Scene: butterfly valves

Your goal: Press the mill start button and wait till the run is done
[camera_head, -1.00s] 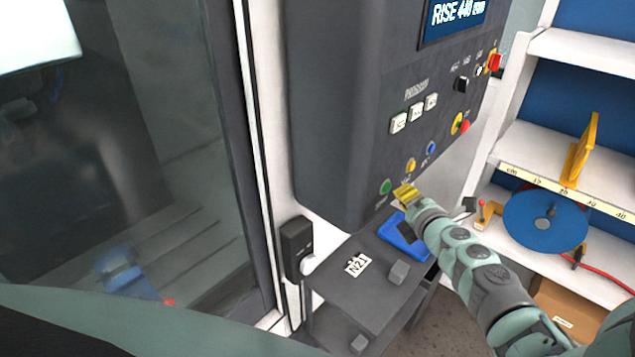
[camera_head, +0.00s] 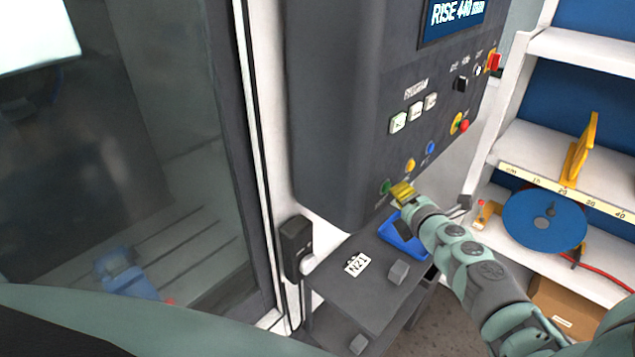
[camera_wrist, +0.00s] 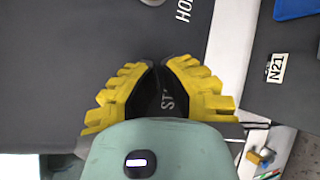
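The green button (camera_head: 386,187) sits at the lower left of the machine's grey control panel (camera_head: 345,120). My gripper (camera_head: 402,191), with yellow fingers, is right beside it on the right, close to the panel face. I cannot tell whether it touches the button. In the wrist view my gripper (camera_wrist: 155,66) has its fingertips together, with nothing seen held. Letters "ST" show between the fingers; the green button is hidden there. The display (camera_head: 455,12) reads "RISE 440 mm". Behind the door glass (camera_head: 120,150), a blue vise-like part (camera_head: 125,275) stands in the mill.
Yellow and blue buttons (camera_head: 430,148) sit up and right of the green one; a red button (camera_head: 464,126) is higher. A dark shelf (camera_head: 335,282) below holds a blue tray (camera_head: 395,240) and a grey block (camera_head: 398,272). White shelving (camera_head: 515,150) stands at right.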

